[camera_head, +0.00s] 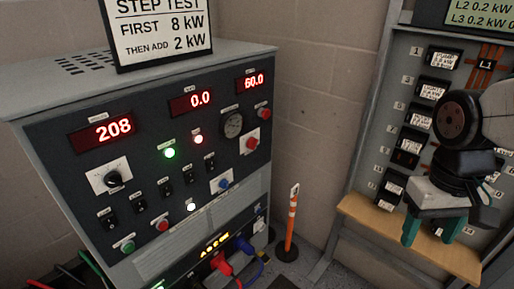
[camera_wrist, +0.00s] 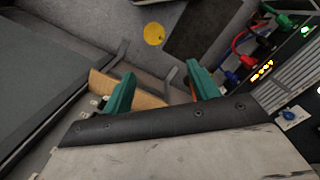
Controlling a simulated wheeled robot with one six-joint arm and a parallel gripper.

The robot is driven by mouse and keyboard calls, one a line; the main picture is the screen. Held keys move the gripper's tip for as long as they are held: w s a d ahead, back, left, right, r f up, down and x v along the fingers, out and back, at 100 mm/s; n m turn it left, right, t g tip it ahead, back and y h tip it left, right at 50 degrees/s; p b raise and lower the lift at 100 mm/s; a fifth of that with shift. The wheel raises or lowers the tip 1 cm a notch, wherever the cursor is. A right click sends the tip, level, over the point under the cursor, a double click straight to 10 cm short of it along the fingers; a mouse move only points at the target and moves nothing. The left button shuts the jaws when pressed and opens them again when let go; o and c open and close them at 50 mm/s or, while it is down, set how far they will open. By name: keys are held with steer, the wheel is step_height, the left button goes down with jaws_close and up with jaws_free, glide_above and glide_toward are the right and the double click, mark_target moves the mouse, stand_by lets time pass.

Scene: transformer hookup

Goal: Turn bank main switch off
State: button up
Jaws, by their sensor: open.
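The grey cabinet (camera_head: 60,170) with a dark control panel fills the left of the head view. Its red displays read 208, 0.0 and 60.0. The panel carries a black rotary knob (camera_head: 113,180), several small black toggles, a blue knob (camera_head: 222,184) and red and green buttons. Labels are too small to read, so I cannot tell which control is the bank main switch. My gripper (camera_head: 432,231), with teal fingers, is open and empty, well right of the cabinet, in front of the breaker panel. In the wrist view my gripper (camera_wrist: 160,80) points at the floor.
A breaker panel (camera_head: 385,110) with several black breakers stands at the right, above a wooden ledge (camera_head: 375,222). An orange post (camera_head: 291,225) stands between it and the cabinet. Red and blue plugs (camera_head: 221,262) with cables sit low on the cabinet. A yellow disc (camera_wrist: 154,34) lies on the floor.

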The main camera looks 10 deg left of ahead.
steer(key=w+a+f+t, duration=0.2)
steer(key=w+f, duration=0.4)
steer(key=w, duration=0.4)
steer(key=w+a+f+t, duration=0.2)
steer(key=w+f, duration=0.4)
steer(key=w, duration=0.4)
steer(key=n+t+y, duration=0.1)
steer(key=t+y, duration=0.7)
steer(key=y, duration=0.7)
glide_toward(253, 144)
steer(key=x, duration=0.8)
steer(key=shift+w+f, duration=0.1)
steer(key=shift+f, duration=0.15)
steer(key=c, duration=0.9)
